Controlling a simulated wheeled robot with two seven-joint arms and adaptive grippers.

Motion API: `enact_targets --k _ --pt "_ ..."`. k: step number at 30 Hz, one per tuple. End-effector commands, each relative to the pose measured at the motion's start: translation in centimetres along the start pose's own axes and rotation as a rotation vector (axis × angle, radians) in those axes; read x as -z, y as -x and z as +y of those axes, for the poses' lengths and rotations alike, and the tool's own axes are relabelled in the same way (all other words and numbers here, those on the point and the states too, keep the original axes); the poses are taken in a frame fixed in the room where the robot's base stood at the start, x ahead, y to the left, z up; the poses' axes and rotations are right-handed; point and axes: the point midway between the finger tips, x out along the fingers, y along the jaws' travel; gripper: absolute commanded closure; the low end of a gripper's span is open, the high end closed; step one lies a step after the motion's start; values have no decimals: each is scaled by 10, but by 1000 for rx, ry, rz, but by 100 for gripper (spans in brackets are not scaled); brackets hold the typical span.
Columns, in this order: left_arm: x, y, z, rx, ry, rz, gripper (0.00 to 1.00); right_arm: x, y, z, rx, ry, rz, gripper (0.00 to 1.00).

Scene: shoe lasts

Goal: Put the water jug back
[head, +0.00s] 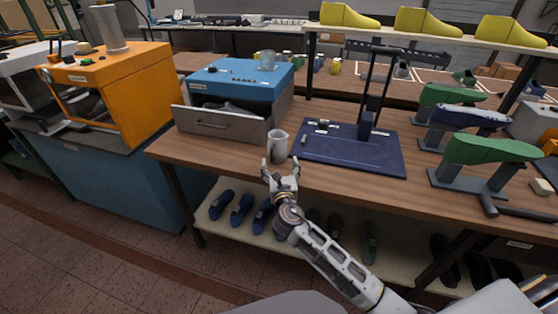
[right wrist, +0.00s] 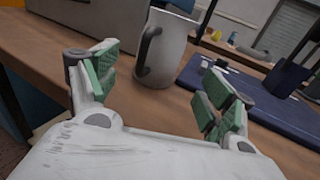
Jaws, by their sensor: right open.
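The water jug (head: 277,146) is a light grey pitcher. It stands upright on the wooden table near its front edge, between the drawer front and the dark blue board. In the right wrist view the jug (right wrist: 168,52) stands just beyond the fingertips, its dark handle toward the left. My right gripper (head: 280,165) is in front of the jug, open and empty, its fingers pointing at it. The green finger pads (right wrist: 160,85) are spread apart with the jug behind the gap, seemingly not touching. My left gripper does not show.
A blue cabinet (head: 236,80) with an open drawer (head: 215,126) stands left of the jug. The dark blue board (head: 351,150) with an upright post lies to the right. Green lasts on stands (head: 487,151) are further right. Shoes (head: 241,206) line the shelf below.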

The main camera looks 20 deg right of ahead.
Motion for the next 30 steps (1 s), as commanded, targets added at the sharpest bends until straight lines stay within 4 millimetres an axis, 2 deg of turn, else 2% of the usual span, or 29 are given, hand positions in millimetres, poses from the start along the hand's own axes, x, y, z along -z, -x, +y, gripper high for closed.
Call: enact_targets --k 3,9,30 --pt "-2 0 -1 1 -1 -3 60 0 11 0 0 0 1 18" --pt "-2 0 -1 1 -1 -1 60 0 22 -1 1 0 0 18" --pt "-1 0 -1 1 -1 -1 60 0 23 0 1 0 0 18"
